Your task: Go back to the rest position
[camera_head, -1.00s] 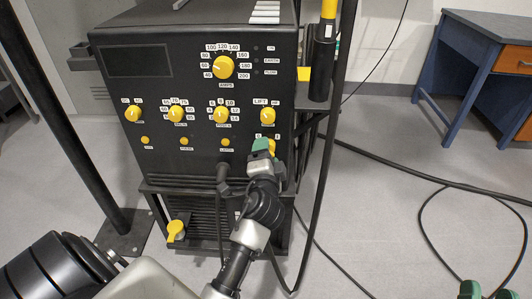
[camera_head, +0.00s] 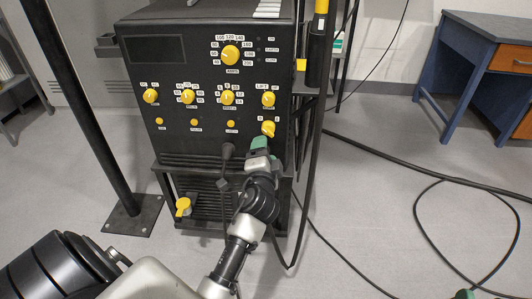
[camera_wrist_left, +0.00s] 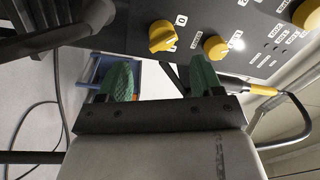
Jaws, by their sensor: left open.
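My left gripper (camera_head: 259,143) is in front of the lower right part of the black machine's panel (camera_head: 200,125). Just above its green fingertips is the lower right yellow knob (camera_head: 268,129), apart from them in the picture. In the left wrist view, the left gripper (camera_wrist_left: 162,80) is open, with nothing between its green fingers. A green tip of my right gripper (camera_head: 465,295) shows at the bottom right edge; the rest is cut off.
A black post (camera_head: 75,110) stands left of the machine, and another dark pole is at its right. A yellow switch (camera_head: 183,206) is low on the machine's stand. Cables lie on the floor at right. A blue desk (camera_head: 475,75) stands at the back right.

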